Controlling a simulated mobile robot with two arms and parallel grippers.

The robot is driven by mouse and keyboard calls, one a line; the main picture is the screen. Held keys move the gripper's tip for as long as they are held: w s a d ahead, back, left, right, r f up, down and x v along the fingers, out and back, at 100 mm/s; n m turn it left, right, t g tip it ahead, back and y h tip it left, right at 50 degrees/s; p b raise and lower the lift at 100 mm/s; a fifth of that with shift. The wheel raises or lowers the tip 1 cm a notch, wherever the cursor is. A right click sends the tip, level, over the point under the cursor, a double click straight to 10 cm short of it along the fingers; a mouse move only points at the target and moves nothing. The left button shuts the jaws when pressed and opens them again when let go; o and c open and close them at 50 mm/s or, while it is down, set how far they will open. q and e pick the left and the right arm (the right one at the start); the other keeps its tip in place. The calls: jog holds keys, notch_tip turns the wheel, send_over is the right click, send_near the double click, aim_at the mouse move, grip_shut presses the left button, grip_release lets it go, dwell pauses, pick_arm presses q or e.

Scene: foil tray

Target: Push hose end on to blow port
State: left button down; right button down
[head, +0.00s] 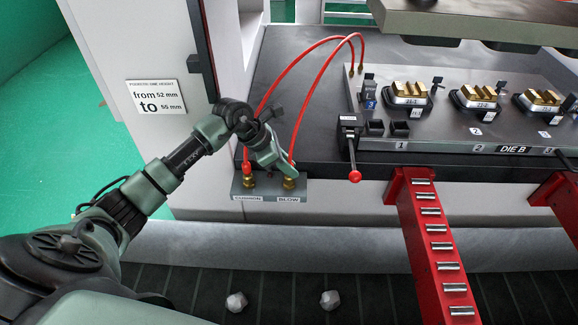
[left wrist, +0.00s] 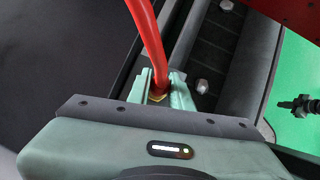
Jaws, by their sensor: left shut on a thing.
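My left gripper (head: 286,170) is shut on the red hose (head: 307,105), near its lower end, just above the blow port (head: 288,183). The blow port is a brass fitting over the BLOW label. The fingers cover the hose end, so I cannot tell whether it is seated. In the left wrist view the hose (left wrist: 151,45) runs down between the two fingers (left wrist: 160,92), with brass (left wrist: 157,98) showing below it. A second red hose (head: 264,103) ends upright at the brass cushion port (head: 248,181) to the left.
The grey port block (head: 268,196) sits at the press bed's front edge. A red-knobbed lever (head: 354,175) and the DIE B plate (head: 450,135) stand to the right. A red roller arm (head: 410,215) projects forward.

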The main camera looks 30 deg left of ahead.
dwell(0.8)
pick_arm(q)
jog(key=c, duration=0.7)
grip_release()
jog(key=shift+r+p, duration=1.65)
jog(key=shift+r, duration=1.8)
grip_shut()
